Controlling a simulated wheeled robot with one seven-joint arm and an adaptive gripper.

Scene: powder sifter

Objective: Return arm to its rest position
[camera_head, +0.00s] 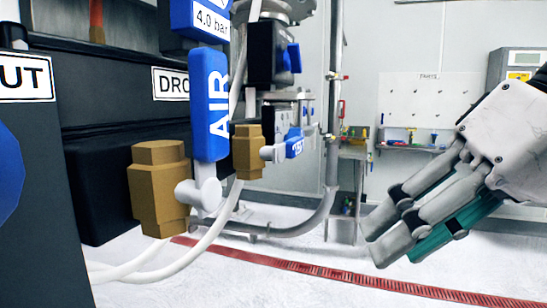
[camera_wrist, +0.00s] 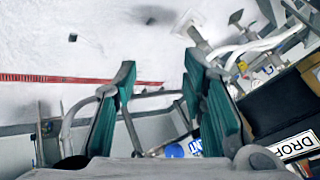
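My gripper (camera_head: 390,245) is at the right of the head view, pointing down and to the left in free air. It is well apart from the valves on the left. In the wrist view my gripper (camera_wrist: 160,70) shows two teal-padded fingers spread apart, with nothing between them. Most of my arm is outside the head view.
A blue AIR valve handle (camera_head: 209,105) stands upright beside a brass fitting (camera_head: 160,190) at the left. Dark machine housings fill the left side. A vertical pipe (camera_head: 333,100) stands mid-view. A parts board (camera_head: 425,100) with a shelf is behind. The white floor (camera_head: 300,285) is open.

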